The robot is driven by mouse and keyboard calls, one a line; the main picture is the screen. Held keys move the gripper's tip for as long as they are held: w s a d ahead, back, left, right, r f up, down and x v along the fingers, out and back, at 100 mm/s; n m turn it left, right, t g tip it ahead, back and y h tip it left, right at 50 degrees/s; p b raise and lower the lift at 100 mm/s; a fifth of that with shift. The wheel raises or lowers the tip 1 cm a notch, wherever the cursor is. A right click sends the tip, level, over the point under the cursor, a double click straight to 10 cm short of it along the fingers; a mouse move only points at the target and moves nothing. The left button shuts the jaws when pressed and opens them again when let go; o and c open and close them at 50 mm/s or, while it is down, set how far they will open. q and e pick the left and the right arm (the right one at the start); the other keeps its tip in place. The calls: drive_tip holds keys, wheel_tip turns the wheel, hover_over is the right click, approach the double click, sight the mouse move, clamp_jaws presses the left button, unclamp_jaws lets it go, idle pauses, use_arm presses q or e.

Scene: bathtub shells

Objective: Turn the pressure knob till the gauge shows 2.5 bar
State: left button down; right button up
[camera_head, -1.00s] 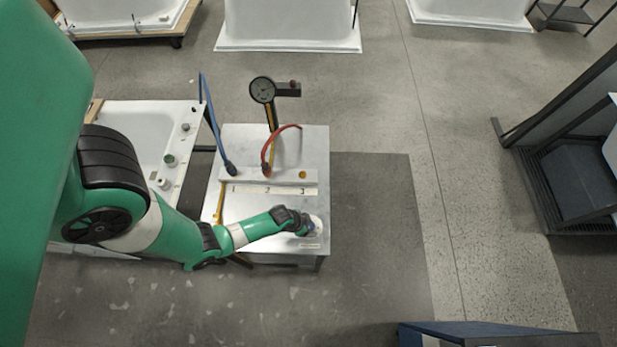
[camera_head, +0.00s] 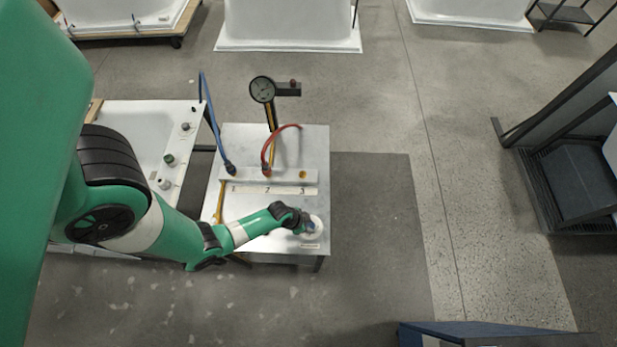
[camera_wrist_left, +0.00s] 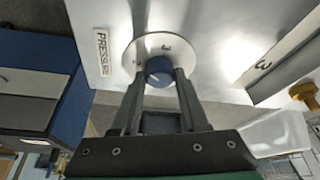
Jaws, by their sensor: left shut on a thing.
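The pressure knob is a blue knob (camera_wrist_left: 159,70) on a white round dial plate (camera_wrist_left: 150,47), beside a label reading PRESSURE (camera_wrist_left: 103,53) in the left wrist view. My left gripper (camera_wrist_left: 160,80) is shut on the knob, one finger on each side. In the head view my left gripper (camera_head: 307,225) is at the front right corner of the metal table (camera_head: 285,145), over the white dial. The black round gauge (camera_head: 262,89) stands on a post at the back of the table. Its needle is too small to read. My right gripper is in neither view.
A rail with numbers 1, 2 and 3 (camera_head: 285,190) crosses the table, with a blue hose (camera_head: 212,120) and a red hose (camera_head: 268,150) plugged in. A white bathtub shell (camera_head: 140,125) stands left.

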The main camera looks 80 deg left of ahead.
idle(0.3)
use_arm(q)
drive_tip(key=shift+c, duration=2.1)
unclamp_jaws()
drive_tip(key=shift+r, duration=0.1)
drive_tip(key=p+v, duration=0.5)
drive_tip(key=v, duration=0.6)
drive_tip(key=shift+r+p, duration=0.2)
drive_tip(key=shift+p, duration=0.2)
